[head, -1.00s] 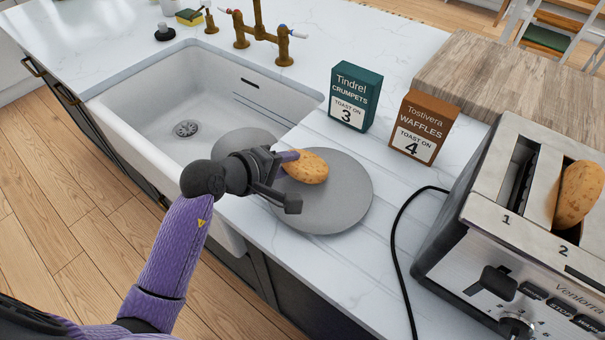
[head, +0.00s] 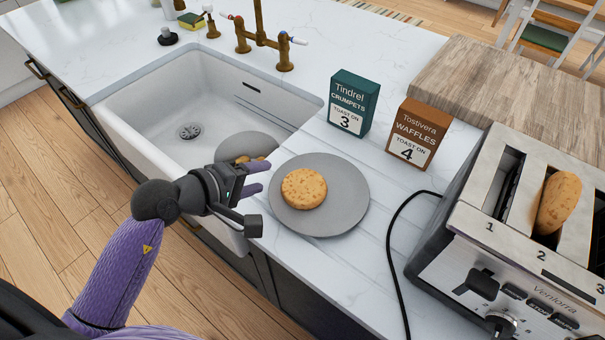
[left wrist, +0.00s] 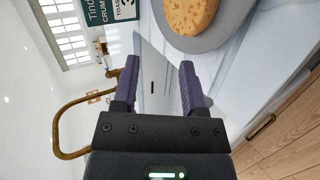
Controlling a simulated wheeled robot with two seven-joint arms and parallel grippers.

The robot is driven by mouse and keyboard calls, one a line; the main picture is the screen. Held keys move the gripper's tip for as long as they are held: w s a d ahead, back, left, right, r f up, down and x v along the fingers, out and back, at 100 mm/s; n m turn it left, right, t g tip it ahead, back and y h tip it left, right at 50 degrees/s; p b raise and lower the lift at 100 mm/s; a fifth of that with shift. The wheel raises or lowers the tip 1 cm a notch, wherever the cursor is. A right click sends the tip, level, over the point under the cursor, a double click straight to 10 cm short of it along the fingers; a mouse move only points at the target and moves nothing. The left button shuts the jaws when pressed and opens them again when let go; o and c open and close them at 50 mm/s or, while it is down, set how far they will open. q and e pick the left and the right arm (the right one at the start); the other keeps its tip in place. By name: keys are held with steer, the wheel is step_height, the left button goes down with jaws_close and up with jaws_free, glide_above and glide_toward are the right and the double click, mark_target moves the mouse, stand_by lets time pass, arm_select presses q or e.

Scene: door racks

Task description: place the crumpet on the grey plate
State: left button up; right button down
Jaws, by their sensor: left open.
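A round golden crumpet (head: 304,188) lies flat on the grey plate (head: 347,205), left of the plate's middle. My left gripper (head: 261,178) is open and empty just left of the plate, its purple fingers pointing toward the crumpet but apart from it. In the left wrist view the crumpet (left wrist: 190,14) and plate (left wrist: 232,22) are at the top, beyond the open fingers (left wrist: 160,75). A similar golden piece (head: 558,203) stands in the toaster slot marked 2. My right gripper is not in view.
The toaster (head: 520,270) stands at the right, its black cable (head: 390,245) beside the plate. Crumpet box (head: 353,102) and waffle box (head: 418,133) stand behind the plate. A white sink (head: 150,110) is at left. A grey round shape with a tan patch shows behind my gripper, unclear.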

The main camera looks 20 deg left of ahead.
arm_select(q)
step_height(320, 180, up, 7)
steer(key=s+a+p, duration=0.1)
steer(key=s+p, duration=0.1)
steer(key=p, duration=0.3)
steer(key=shift+r+p, duration=0.2)
steer(key=shift+p, duration=0.1)
steer(key=shift+s, duration=0.1)
